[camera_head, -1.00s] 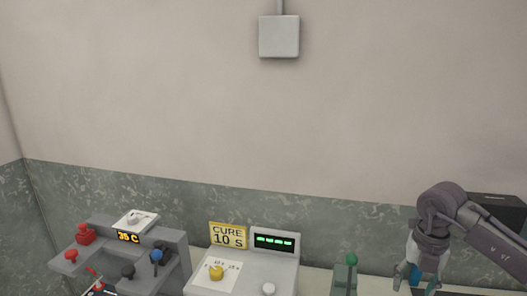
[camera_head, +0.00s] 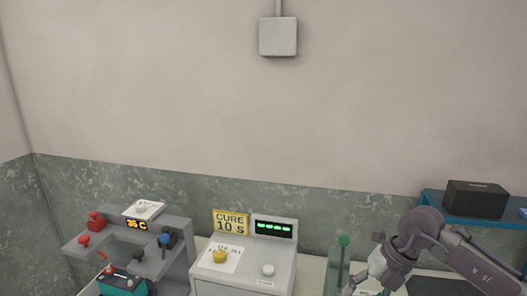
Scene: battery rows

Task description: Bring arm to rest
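My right arm comes in from the right edge. Its grey gripper (camera_head: 366,288) points down and to the left at the bottom edge, beside the post with a green knob (camera_head: 343,241). The fingertips are partly cut off, so I cannot tell whether they are open or shut. My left arm and gripper are not in view.
A grey cure-timer box (camera_head: 245,288) stands in the middle. A black box (camera_head: 477,198) sits on a blue shelf (camera_head: 432,197) at right.

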